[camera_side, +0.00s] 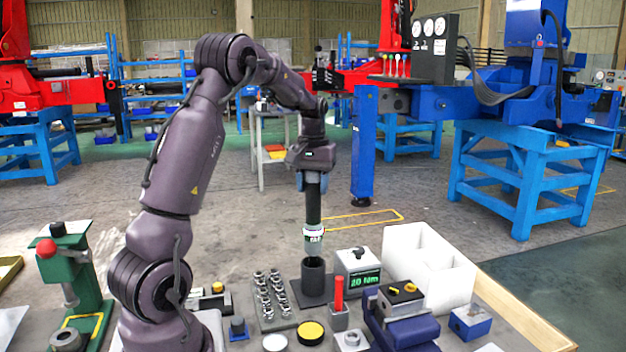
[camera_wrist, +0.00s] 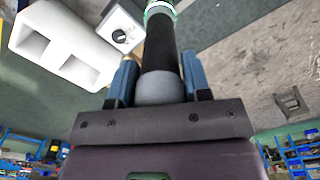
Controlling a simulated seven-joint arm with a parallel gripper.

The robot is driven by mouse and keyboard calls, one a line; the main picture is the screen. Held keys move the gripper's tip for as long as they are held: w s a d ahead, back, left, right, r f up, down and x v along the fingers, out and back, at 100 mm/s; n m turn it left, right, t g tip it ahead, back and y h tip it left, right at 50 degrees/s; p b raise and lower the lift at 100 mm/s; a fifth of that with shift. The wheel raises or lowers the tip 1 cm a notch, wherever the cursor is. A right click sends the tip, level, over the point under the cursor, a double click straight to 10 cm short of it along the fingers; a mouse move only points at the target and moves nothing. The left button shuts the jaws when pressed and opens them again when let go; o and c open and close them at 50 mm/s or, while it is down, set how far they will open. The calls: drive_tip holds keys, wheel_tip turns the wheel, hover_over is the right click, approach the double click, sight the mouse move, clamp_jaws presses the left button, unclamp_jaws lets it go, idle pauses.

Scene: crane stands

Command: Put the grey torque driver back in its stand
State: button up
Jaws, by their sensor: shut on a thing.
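The torque driver (camera_side: 314,207) hangs upright below my gripper (camera_side: 313,180), with a dark body and a green-and-white band low on it. My gripper is shut on its upper end. In the wrist view the driver's grey end (camera_wrist: 160,88) sits between the two blue fingers of my gripper (camera_wrist: 160,75), and its black body runs up the picture to the band. The stand (camera_side: 314,283) is a dark grey cup on a flat base, directly below the driver. The driver's lower end meets the cup's mouth in the side view; I cannot tell whether it is inside.
Left of the stand is a rack of shiny sockets (camera_side: 272,295). Right of it are a red-handled tool (camera_side: 339,293), a white box with a green display (camera_side: 357,270) and a white foam block (camera_side: 430,262). A yellow-topped disc (camera_side: 311,332) lies in front.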

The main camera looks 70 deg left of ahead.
sight(313, 208)
drive_tip(key=shift+f, duration=3)
drive_tip(key=o, duration=1.3)
drive_tip(key=shift+f, duration=0.1)
drive_tip(key=shift+o, duration=0.2)
drive_tip(key=shift+f, duration=0.15)
drive_tip(key=shift+r, duration=2.6)
wheel_tip(313, 208, up, 13)
